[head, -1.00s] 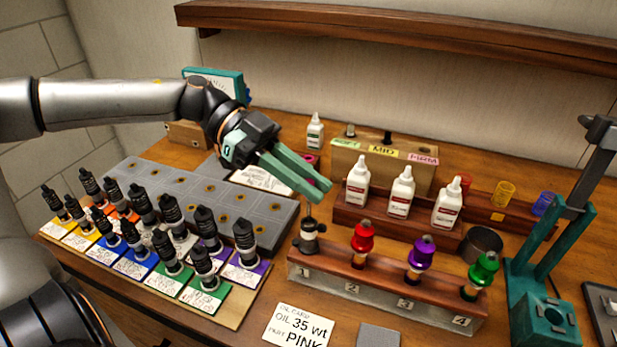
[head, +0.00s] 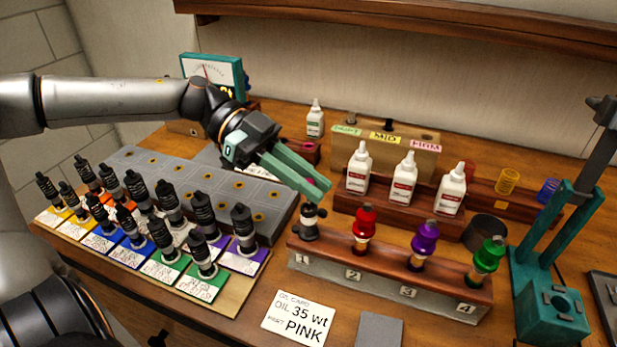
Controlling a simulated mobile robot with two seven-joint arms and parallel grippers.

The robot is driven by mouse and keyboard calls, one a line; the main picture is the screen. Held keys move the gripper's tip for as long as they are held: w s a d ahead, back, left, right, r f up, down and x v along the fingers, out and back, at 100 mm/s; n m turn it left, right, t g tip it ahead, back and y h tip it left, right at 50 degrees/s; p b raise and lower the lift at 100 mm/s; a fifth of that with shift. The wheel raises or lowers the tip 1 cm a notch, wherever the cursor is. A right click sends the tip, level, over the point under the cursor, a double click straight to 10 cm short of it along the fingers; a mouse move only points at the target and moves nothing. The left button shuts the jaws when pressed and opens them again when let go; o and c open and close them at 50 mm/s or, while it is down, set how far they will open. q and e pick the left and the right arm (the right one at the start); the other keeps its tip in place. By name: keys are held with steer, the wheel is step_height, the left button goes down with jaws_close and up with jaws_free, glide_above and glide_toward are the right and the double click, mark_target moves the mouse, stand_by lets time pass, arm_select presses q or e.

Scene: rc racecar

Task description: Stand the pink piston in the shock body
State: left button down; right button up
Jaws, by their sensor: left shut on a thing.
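My left gripper (head: 318,188) reaches in from the left with its long teal fingers pointing down and right. It is shut, with its tips just above slot 1 of the wooden shock stand (head: 385,266). A small pinkish spot (head: 312,181) shows at the fingers, likely the pink piston; the fingers hide most of it. The dark shock body (head: 310,222) with a pale collar stands upright in slot 1, right under the fingertips. I cannot tell whether the piston touches it. My right gripper is not in view.
Red (head: 364,230), purple (head: 424,240) and green (head: 488,255) capped pieces stand in the other slots. White bottles (head: 404,180) stand in a rack behind. A teal stand (head: 552,305) is at right. A card (head: 298,318) reads 35 wt, PINK.

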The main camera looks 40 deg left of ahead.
mark_target(308, 200)
arm_select(q)
steer(key=shift+f+b, duration=1)
steer(key=shift+f, duration=0.5)
steer(key=shift+f, duration=0.2)
steer(key=c, duration=0.8)
jaws_free()
steer(key=shift+o, duration=0.2)
steer(key=p+v, duration=0.1)
steer(key=v, duration=1.1)
steer(key=shift+a+r, duration=0.2)
steer(key=shift+a, duration=0.05)
